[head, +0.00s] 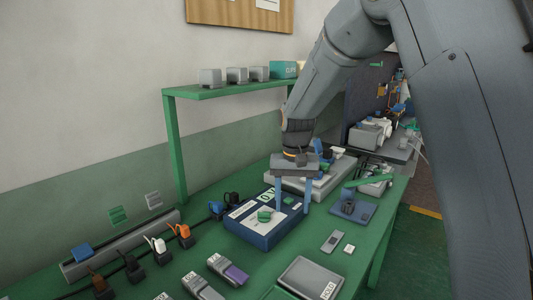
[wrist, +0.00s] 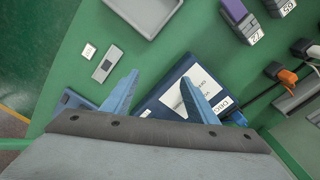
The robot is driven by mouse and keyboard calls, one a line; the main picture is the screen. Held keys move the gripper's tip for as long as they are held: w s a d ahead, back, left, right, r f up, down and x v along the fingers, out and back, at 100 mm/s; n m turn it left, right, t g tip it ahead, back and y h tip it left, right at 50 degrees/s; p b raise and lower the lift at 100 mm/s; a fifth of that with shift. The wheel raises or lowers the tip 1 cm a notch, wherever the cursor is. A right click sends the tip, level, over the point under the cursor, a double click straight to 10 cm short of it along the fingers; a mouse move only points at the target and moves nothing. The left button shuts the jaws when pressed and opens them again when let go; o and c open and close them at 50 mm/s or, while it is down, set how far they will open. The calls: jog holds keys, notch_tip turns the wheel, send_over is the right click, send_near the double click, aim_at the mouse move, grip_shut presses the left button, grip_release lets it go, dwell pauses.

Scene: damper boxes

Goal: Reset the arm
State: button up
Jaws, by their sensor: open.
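My gripper (head: 292,196) hangs from my arm over the green bench, fingers pointing down, above the right part of a blue box with a white label (head: 264,238). Its two blue fingers stand apart with nothing between them. In the wrist view my gripper (wrist: 160,95) is also open and empty, with the blue box (wrist: 165,98) below its fingers. A small green object (head: 265,216) lies on the box's label. Whether the fingers touch the box cannot be told.
A power strip with several plugs (head: 182,232) runs along the wall. Grey boxes (head: 210,77) stand on a green shelf (head: 225,91). A grey tray (head: 308,277) and a blue stand (head: 350,208) are on the bench. A grey machine (head: 335,172) is behind my gripper.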

jog(key=s+d+f, duration=0.1)
jog(key=s+d, duration=0.3)
jog(key=s, duration=0.4)
jog(key=s+d+f, duration=0.2)
jog(key=s+d, duration=0.2)
jog(key=s, duration=0.5)
jog(key=s+d+f+n, duration=0.1)
jog(key=s+d, duration=0.3)
jog(key=s, duration=0.4)
jog(key=shift+s+f, duration=0.2)
jog(key=shift+s, duration=0.05)
